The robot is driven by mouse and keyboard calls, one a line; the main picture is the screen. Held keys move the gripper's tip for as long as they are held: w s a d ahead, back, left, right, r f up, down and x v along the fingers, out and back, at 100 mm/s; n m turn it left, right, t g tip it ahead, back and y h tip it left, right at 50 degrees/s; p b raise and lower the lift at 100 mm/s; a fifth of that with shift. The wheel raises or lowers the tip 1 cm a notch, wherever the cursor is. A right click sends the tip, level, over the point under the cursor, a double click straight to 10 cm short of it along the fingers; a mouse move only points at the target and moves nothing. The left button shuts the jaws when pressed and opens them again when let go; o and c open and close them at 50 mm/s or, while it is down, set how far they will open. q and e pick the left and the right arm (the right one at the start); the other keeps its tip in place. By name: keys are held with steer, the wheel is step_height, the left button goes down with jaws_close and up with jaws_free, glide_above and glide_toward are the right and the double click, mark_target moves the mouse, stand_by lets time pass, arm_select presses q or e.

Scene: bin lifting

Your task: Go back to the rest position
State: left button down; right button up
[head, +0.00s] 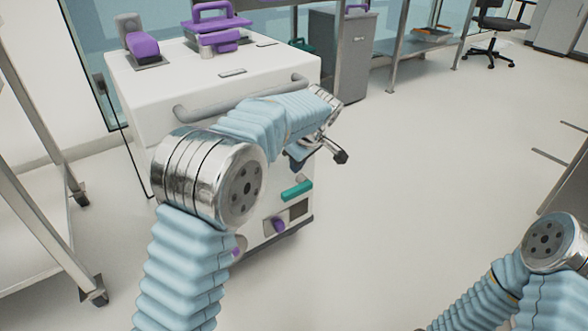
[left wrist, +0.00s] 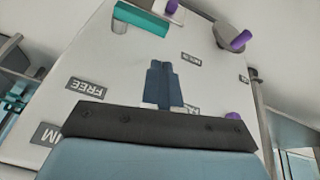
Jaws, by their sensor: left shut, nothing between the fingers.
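My left arm reaches forward in the head view, bent at its silver elbow, with the forearm in front of a white wheeled machine (head: 150,92). My left gripper (head: 299,162) is partly hidden at the end of that arm, close to the machine's front right side. In the left wrist view the two dark blue fingers of my left gripper (left wrist: 162,68) are together with nothing between them. The white machine (left wrist: 125,65) fills the background there. My right arm shows at the lower right of the head view, but its gripper is out of the picture.
The machine has a grey handle (head: 190,112), a teal handle (head: 297,190) and purple parts on top. A metal rack on wheels (head: 45,190) stands at the left. A grey cabinet (head: 352,55) and a chair (head: 492,25) are behind. The floor (head: 430,150) to the right is clear.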

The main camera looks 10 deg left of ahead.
stand_by(0.3)
arm_select(q)
steer(key=s+f+m+g+h, duration=0.1)
steer(key=s+f+m+h, duration=0.15)
steer(key=s+f, duration=0.75)
steer(key=s+f+m+g+h, duration=0.15)
steer(key=f+m, duration=0.25)
steer(key=f, duration=1.4)
steer(key=s+d+f+m+h, duration=0.15)
steer(key=s+f, duration=0.25)
steer(key=s, duration=0.4)
steer(key=s+d+f+m+h, duration=0.15)
steer(key=s+f, duration=0.25)
steer(key=s, duration=0.5)
step_height(320, 180, up, 12)
steer(key=s+m+p, duration=0.1)
steer(key=s+p, duration=0.1)
steer(key=p, duration=1)
steer(key=shift+s+d+h, duration=0.25)
steer(key=shift+s+h, duration=0.05)
steer(key=shift+s, duration=0.05)
steer(key=shift+f, duration=0.1)
